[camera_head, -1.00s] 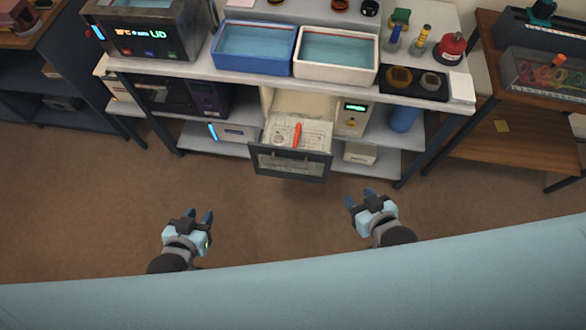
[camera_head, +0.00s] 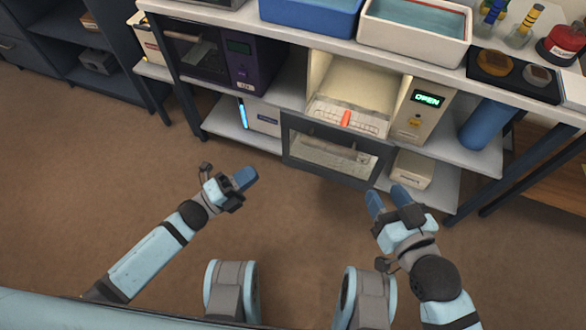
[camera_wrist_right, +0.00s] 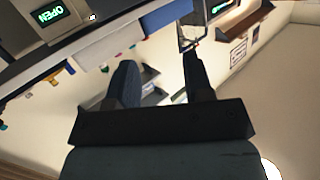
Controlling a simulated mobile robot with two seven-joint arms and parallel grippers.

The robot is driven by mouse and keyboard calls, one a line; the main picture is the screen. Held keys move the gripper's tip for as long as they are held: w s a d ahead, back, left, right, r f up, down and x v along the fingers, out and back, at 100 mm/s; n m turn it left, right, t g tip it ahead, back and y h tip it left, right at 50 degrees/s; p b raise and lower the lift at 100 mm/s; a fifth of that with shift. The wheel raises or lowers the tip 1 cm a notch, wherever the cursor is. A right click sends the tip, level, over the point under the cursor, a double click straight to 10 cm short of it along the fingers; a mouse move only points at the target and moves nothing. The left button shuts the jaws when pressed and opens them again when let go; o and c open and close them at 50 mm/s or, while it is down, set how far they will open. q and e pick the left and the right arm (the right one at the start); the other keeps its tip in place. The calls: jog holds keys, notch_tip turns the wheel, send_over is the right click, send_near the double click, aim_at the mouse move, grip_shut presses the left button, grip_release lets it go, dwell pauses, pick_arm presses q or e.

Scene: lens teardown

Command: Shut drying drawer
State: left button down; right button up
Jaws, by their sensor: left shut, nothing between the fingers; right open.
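The drying drawer (camera_head: 333,150) is pulled out of its cream cabinet (camera_head: 372,88), with its dark-framed glass front facing me. Inside it a tray (camera_head: 322,117) holds an orange-red piece (camera_head: 346,118). The cabinet's green display (camera_head: 428,100) reads OPEN; the sign also shows in the right wrist view (camera_wrist_right: 50,13). My left gripper (camera_head: 250,178) is shut and empty, to the left of and nearer than the drawer front. My right gripper (camera_head: 388,198) is open and empty, below the drawer's right end. Neither visibly touches the drawer.
The drawer sits under a white worktop (camera_head: 300,35) carrying a blue tub (camera_head: 312,14) and a white tub (camera_head: 415,28). A blue cylinder (camera_head: 487,124) stands right of the cabinet and a small white box (camera_head: 411,170) below it. The brown floor in front is clear.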

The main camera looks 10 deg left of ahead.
pick_arm(q)
jog(key=w+d+m+g+h+b, duration=0.2)
jog(key=w+d+m+g+b, duration=0.1)
jog(key=w+d, duration=0.4)
jog(key=shift+w+d+r+m+b, duration=0.25)
jog(key=shift+d+r+m+b, duration=0.25)
jog(key=shift+d+m, duration=0.8)
pick_arm(e)
jog(key=shift+w+a+r+t+y, duration=0.1)
jog(key=shift+a+r+t+y, duration=0.7)
jog(key=shift+r+t, duration=0.2)
pick_arm(q)
jog(key=shift+f, duration=0.1)
